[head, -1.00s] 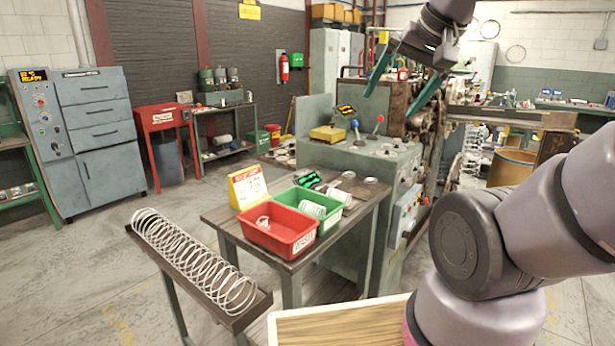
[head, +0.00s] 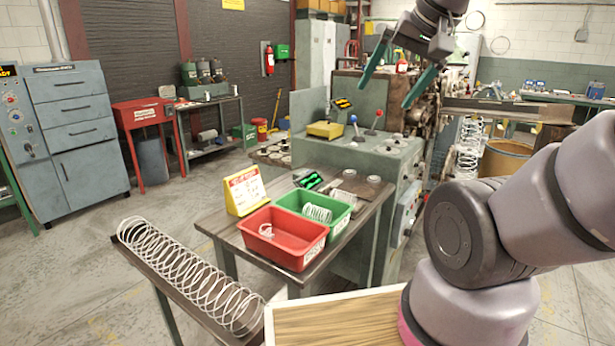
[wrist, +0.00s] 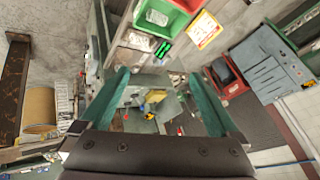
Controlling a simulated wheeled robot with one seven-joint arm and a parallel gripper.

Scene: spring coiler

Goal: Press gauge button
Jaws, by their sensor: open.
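I cannot make out a button marked as the gauge's. A yellow box (head: 325,129) sits on the grey-green coiler machine (head: 388,160), with a small dark display with yellow characters (head: 342,103) just behind it. The yellow box also shows in the wrist view (wrist: 157,106). A black device with green lit parts (head: 309,180) lies on the table behind the green bin; it also shows in the wrist view (wrist: 162,50). My gripper (head: 384,96) is open and empty, raised above the machine, touching nothing. Its two teal fingers also show in the wrist view (wrist: 158,76).
A blue-knobbed lever (head: 353,119) and a red-knobbed lever (head: 379,113) stand up from the machine. The table holds a red bin (head: 283,250), a green bin (head: 340,224) and a yellow sign (head: 244,190). A long spring (head: 190,270) lies in a front-left trough. Floor at left is clear.

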